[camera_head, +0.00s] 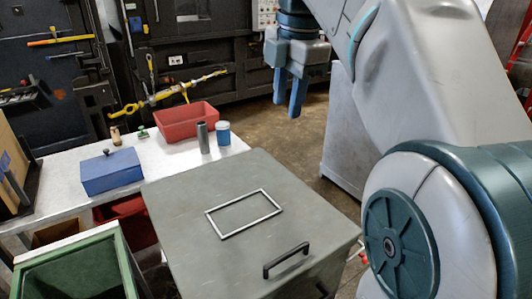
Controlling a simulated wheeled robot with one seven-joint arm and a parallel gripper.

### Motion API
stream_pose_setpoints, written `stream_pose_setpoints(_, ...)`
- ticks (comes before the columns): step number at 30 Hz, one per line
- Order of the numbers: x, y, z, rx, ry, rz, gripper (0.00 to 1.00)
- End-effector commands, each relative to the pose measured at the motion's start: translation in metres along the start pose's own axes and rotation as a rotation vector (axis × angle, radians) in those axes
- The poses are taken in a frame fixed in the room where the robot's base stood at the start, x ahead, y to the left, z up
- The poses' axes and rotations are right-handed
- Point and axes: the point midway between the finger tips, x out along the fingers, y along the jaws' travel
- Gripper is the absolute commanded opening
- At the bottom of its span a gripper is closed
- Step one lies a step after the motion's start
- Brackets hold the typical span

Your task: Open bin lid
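A grey bin with a flat lid (190,228) stands in the lower middle of the view. The lid lies flat and looks shut. A black bar handle (285,260) is near its front right edge, and a thin rectangular metal frame (243,213) lies on its top. My gripper (289,108) hangs above and beyond the lid's far right side, its two blue fingers pointing down. The fingers are apart with nothing visible between them, and they do not touch the bin. The bin's front is mostly out of view.
A white table (65,163) behind the lid holds a blue box (110,171), a red tray (186,121), a grey cylinder (203,137) and a blue-and-white jar (223,133). A green-rimmed bin (66,247) stands at lower left. Clear floor shows behind my gripper.

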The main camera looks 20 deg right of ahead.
Motion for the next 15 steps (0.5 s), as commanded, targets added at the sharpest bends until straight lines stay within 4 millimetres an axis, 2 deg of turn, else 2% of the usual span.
stream_pose_setpoints(4, 0.001, 0.001, 0.001, -0.052, 0.003, -0.005, 0.34)
stream_pose_setpoints(7, 0.009, 0.001, 0.001, -0.056, 0.003, -0.005, 0.34)
stream_pose_setpoints(15, 0.060, 0.000, 0.001, -0.054, 0.004, -0.007, 0.34)
